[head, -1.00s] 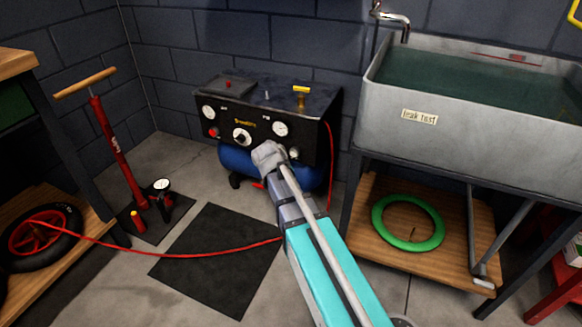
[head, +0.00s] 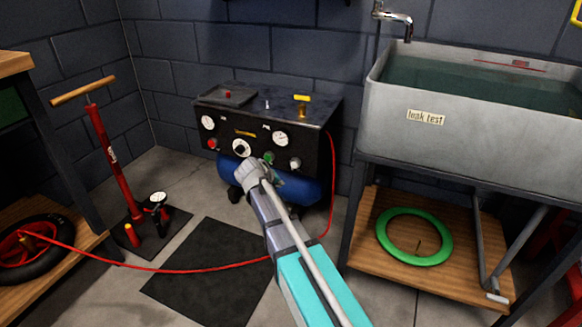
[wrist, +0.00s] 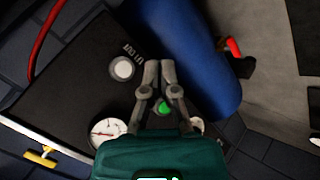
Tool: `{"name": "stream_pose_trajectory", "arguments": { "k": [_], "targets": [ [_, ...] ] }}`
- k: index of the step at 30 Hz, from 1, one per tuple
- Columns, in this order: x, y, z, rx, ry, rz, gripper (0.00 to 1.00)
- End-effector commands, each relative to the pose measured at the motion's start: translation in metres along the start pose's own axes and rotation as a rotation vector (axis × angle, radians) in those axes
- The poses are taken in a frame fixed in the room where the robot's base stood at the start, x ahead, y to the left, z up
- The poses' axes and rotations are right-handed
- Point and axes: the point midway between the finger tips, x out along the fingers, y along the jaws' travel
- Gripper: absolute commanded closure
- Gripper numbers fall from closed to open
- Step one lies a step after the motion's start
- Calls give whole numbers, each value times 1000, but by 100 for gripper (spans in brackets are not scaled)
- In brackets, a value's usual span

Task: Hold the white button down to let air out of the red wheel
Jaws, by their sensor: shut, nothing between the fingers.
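The white button (head: 295,163) sits at the lower right of the compressor's black front panel. It also shows in the wrist view (wrist: 123,68), left of my fingertips, beside partly readable lettering. My gripper (wrist: 160,66) is shut and empty in front of the panel. Its fingertips appear apart from the white button, which looks uncovered. In the head view, my wrist hides most of the gripper. A green button (wrist: 164,106) shows between and behind the fingers. The red wheel (head: 35,248) with a black tyre lies on the low wooden shelf at left, with a red hose running to it.
The panel also carries gauges (head: 280,138), a knob (head: 240,147) and a red button (head: 212,143). The blue tank (wrist: 190,55) is below the panel. A red pump (head: 110,160) stands left; a sink (head: 450,150) stands right. The red hose (head: 170,270) crosses the floor mat.

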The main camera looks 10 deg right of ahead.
Motion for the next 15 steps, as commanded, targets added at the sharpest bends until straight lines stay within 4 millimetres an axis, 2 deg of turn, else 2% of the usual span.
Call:
{"name": "stream_pose_trajectory", "arguments": {
  "k": [15],
  "targets": [
    [28, 20, -20, 2, -1, 0, 100]
  ]
}}
